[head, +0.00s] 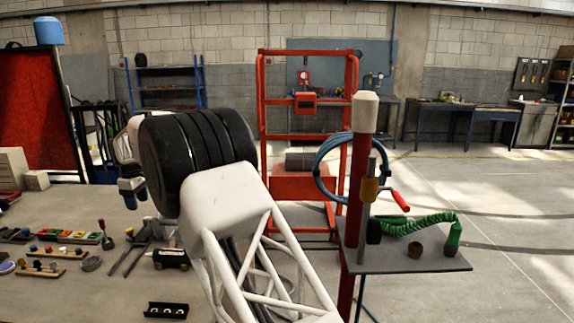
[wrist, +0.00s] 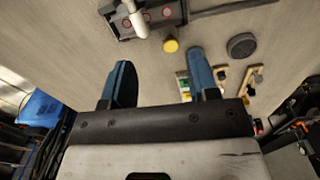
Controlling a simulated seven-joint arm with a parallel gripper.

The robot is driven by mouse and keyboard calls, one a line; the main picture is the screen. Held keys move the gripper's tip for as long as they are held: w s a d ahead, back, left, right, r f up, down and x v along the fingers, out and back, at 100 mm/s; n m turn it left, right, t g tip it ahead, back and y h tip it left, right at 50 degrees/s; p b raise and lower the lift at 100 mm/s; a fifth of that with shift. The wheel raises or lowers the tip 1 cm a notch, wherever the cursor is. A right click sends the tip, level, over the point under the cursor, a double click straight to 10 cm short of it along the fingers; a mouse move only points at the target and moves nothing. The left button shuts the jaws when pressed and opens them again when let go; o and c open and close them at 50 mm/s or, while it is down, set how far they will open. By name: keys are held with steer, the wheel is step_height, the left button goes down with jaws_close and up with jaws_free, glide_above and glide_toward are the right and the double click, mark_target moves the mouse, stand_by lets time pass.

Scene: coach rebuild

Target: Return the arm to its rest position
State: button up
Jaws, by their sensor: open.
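My gripper (head: 131,190) hangs over the left workbench in the head view, partly hidden behind the black ribbed joint of my own arm. In the wrist view its two blue fingers (wrist: 160,68) are spread wide apart with nothing between them. Below them lies the grey bench top (wrist: 75,50). My white arm with its open tube frame rises through the middle of the head view, raised and bent to the left.
The bench holds wooden boards with pegs (head: 40,271), a tray of coloured pieces (head: 68,236) and a black tray (head: 166,310). A red post (head: 356,190) with a blue hose (head: 322,168) and green coil (head: 420,224) stands right of my arm. A red frame (head: 264,100) stands behind.

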steer(key=s+d+r+m, duration=0.25)
steer(key=d+r, duration=0.25)
steer(key=d, duration=0.7)
steer(key=s+d+r+m, duration=0.2)
steer(key=s+d+r, duration=0.25)
steer(key=d, duration=0.75)
steer(key=s+d+r+m, duration=0.2)
steer(key=d+r, duration=0.3)
steer(key=d, duration=0.7)
steer(key=s+d+r+m+t, duration=0.15)
steer(key=s+d+m, duration=0.25)
steer(key=s+d, duration=1.15)
steer(key=s+d+f+m, duration=0.3)
steer(key=s+d+f, duration=0.2)
steer(key=s+d, duration=0.4)
steer(key=s+d+f+m, duration=0.3)
steer(key=s+d+f, duration=0.3)
steer(key=s, duration=1.4)
steer(key=d+t, duration=0.1)
steer(key=d, duration=0.3)
steer(key=shift+s+m, duration=0.25)
steer(key=shift+m, duration=0.1)
